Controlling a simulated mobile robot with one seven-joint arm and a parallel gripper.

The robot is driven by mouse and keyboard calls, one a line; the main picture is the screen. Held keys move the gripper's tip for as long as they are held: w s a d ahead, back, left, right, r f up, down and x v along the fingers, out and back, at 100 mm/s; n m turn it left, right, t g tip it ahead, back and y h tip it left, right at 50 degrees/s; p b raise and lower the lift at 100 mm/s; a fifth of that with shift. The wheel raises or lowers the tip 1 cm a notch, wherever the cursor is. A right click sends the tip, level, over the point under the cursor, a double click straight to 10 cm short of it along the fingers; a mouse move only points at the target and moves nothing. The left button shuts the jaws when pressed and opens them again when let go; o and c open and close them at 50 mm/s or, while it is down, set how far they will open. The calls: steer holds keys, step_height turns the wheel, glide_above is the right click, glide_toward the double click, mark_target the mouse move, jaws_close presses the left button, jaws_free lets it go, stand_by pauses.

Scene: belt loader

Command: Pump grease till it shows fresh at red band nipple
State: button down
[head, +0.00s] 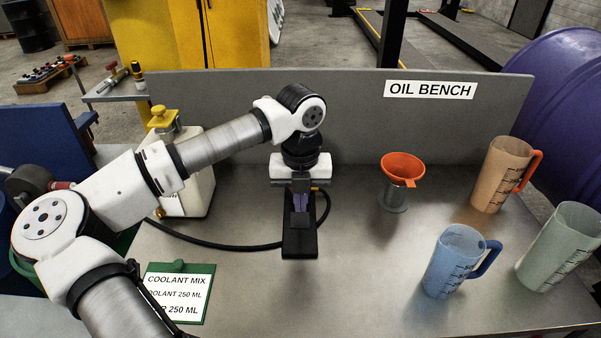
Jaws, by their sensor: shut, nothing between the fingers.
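My gripper (300,205) points down over a black stand (300,243) on the bench, its fingers shut. Whether they touch the stand cannot be told. A black hose (235,246) runs from a pale box-shaped unit with a yellow knob (162,117), behind my arm, to the stand. A brass-coloured fitting (316,189) shows beside my gripper, partly hidden. A red-banded piece (62,186) shows at the far left beside a dark round part, partly behind my arm. I cannot tell whether it is a nipple, and no grease can be made out.
An orange funnel (402,167) sits on a grey metal holder. An orange jug (500,175), a blue jug (453,262) and a pale green jug (560,246) stand at right. A coolant mix card (178,292) lies front left. The front middle of the bench is clear.

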mark_target(300, 222)
steer(key=shift+f, duration=1.25)
steer(key=shift+f, duration=0.1)
steer(key=shift+f+b, duration=0.25)
steer(key=shift+b, duration=0.1)
steer(key=f+t+b, duration=0.1)
steer(key=b, duration=0.2)
steer(key=s+f+t+b, duration=0.1)
steer(key=b, duration=0.3)
steer(key=shift+f+b, duration=0.3)
steer(key=shift+f, duration=0.1)
step_height(300, 222, down, 2)
steer(key=t+b, duration=0.1)
steer(key=b, duration=0.5)
steer(key=shift+s+t, duration=0.1)
steer(key=shift+t, duration=0.3)
steer(key=shift+f+t+b, duration=0.2)
steer(key=shift+t+b, duration=0.1)
steer(key=shift+b, duration=0.55)
steer(key=shift+s, duration=0.1)
